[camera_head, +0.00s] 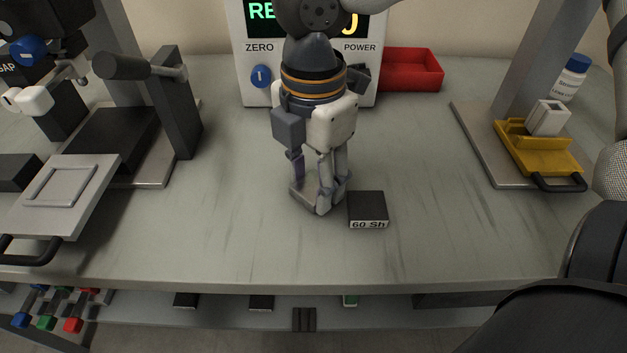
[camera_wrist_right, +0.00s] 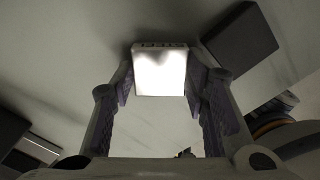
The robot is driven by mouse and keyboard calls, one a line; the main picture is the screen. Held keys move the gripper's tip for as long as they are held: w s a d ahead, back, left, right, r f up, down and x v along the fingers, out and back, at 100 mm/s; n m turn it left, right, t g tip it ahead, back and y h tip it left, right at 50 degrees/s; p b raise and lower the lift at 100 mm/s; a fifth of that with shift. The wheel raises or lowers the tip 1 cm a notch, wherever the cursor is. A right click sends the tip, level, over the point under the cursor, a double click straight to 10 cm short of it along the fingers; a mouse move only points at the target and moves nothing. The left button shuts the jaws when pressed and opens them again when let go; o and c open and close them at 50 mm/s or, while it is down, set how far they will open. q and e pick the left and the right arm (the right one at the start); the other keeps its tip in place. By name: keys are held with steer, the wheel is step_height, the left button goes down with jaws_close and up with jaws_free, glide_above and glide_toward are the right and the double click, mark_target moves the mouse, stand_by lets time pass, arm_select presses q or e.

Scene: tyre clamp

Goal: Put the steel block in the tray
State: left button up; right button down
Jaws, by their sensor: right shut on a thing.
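My right gripper (camera_head: 321,200) points down at the middle of the bench and is shut on the steel block (camera_head: 301,195). The block is small and grey, partly hidden by the fingers. In the right wrist view the block (camera_wrist_right: 160,72) shows as a brightly lit square between the two fingertips. I cannot tell whether it touches the bench or hangs just above it. The red tray (camera_head: 413,72) stands at the back, right of the display unit, and looks empty. My left gripper is not in view.
A black block marked "60 Sh" (camera_head: 367,209) lies just right of the gripper. The display unit (camera_head: 259,92) stands behind it. A clamp stand with a grey plate (camera_head: 66,190) is at left, a yellow fixture (camera_head: 540,152) at right.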

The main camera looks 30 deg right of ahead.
steer(key=shift+r, duration=0.45)
steer(key=s+a+r, duration=0.7)
steer(key=s+r, duration=0.5)
steer(key=shift+a, duration=0.2)
